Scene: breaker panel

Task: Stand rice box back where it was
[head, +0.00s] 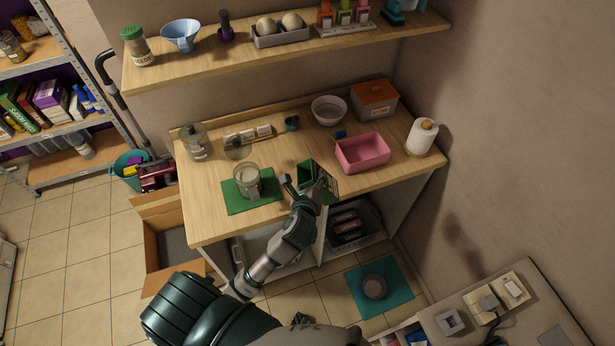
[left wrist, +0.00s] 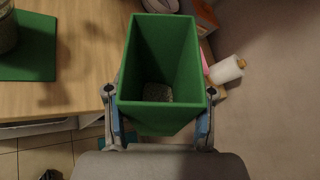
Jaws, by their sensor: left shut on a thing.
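A green open-topped box, which I take to be the rice box (head: 305,173), is in my left gripper (head: 311,189) near the front edge of the wooden counter (head: 215,220). In the left wrist view the box (left wrist: 161,62) has its open mouth towards the camera, with a little pale grain at the bottom. The fingers of the left gripper (left wrist: 160,112) are shut on its two sides. My forearm and hand hide part of the box in the head view. My right gripper is not in view.
A glass jar (head: 248,183) with pale contents stands on a green mat (head: 237,204) left of the held box. A pink bin (head: 362,153), white bowl (head: 329,110), orange-lidded box (head: 375,100) and paper roll (head: 422,137) stand to the right. A shelf (head: 285,50) runs above.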

